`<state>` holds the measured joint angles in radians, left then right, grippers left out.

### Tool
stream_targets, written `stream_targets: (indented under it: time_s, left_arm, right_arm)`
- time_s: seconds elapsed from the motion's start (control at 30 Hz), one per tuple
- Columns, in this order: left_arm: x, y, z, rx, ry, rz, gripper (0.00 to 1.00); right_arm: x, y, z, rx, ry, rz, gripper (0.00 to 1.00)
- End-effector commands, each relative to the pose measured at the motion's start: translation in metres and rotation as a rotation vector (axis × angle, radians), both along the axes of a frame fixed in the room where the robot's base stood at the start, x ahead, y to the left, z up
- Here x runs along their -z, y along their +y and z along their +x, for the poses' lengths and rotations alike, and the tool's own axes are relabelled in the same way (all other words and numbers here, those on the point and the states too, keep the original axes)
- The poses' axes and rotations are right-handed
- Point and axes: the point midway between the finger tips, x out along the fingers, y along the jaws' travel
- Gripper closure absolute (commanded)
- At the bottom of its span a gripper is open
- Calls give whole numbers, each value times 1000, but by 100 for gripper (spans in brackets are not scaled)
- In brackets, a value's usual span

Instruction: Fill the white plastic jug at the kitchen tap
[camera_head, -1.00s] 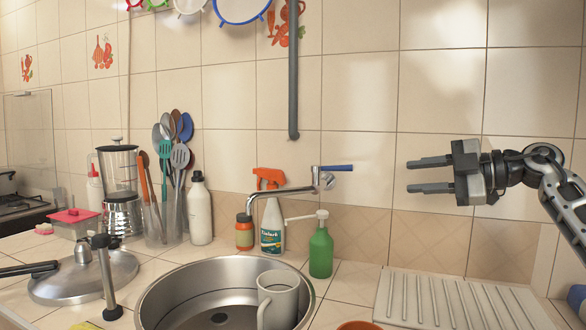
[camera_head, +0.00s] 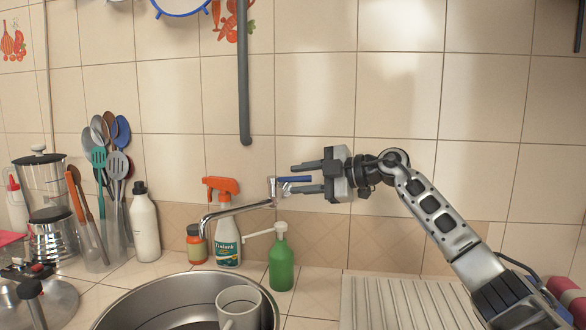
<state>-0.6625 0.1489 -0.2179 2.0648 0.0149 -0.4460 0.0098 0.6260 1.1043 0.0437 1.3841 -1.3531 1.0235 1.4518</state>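The white jug (camera_head: 236,308) stands in the round steel sink (camera_head: 120,310), under or near the tap spout, with its lower part cut off by the frame. The wall tap (camera_head: 236,209) has a curved metal spout over the sink and a blue lever (camera_head: 295,179) pointing right. My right gripper (camera_head: 300,178) is open and points left at the tap. Its two fingers appear above and below the blue lever in the picture; I cannot tell whether they touch it. My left gripper is not in view.
A utensil holder (camera_head: 98,235) and white bottle (camera_head: 145,225) stand left. A ridged drainboard (camera_head: 395,302) lies right.

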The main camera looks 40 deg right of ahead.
Motion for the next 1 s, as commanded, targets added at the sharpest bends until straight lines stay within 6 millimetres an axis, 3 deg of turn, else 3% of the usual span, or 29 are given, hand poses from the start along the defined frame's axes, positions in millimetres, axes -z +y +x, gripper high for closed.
stream_targets:
  time_s: [0.2, 0.53, 0.67, 1.0]
  left_arm:
    - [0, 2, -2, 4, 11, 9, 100]
    - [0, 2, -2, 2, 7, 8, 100]
    - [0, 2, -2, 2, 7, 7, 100]
    - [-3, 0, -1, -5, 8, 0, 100]
  right_arm:
    - [4, 9, 19, 0, -1, 1, 66]
    - [6, 10, 22, 1, 0, -1, 66]
    - [6, 10, 21, 1, 0, -1, 99]
    - [6, 11, 20, 19, 1, -2, 100]
